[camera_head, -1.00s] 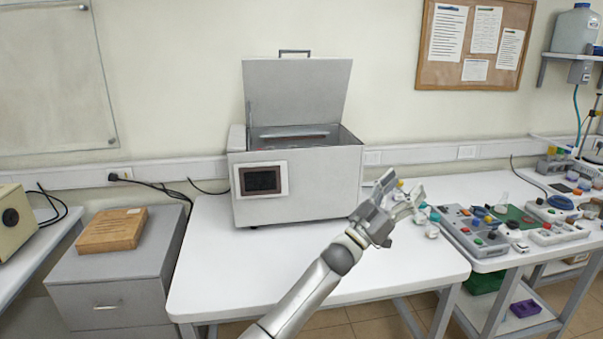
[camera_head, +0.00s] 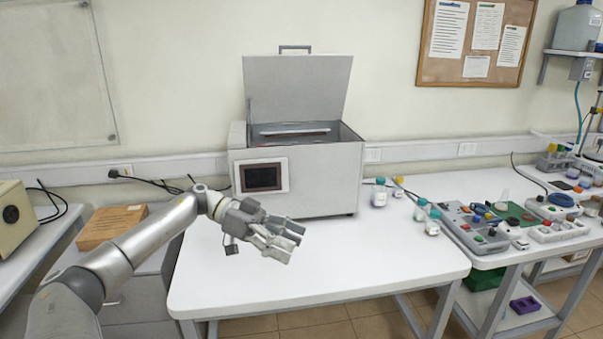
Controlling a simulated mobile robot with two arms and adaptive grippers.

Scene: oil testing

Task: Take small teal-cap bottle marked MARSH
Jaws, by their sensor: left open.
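Several small white bottles stand at the right end of the white table. One with a teal cap and purple label (camera_head: 379,193) stands just right of the metal machine. Two more teal-cap bottles, one behind (camera_head: 420,210) and one in front (camera_head: 433,223), stand close together near the table's right edge. The labels are too small to read, so I cannot tell which is marked MARSH. My left gripper (camera_head: 284,243) is open and empty above the table, in front of the machine and well left of the bottles. My right gripper is out of view.
The machine (camera_head: 325,175) stands at the back with its lid up. A small yellow-topped item (camera_head: 398,188) is behind the bottles. A panel with coloured knobs (camera_head: 470,228) sits on the adjoining right table. The white table's front and middle (camera_head: 340,265) are clear.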

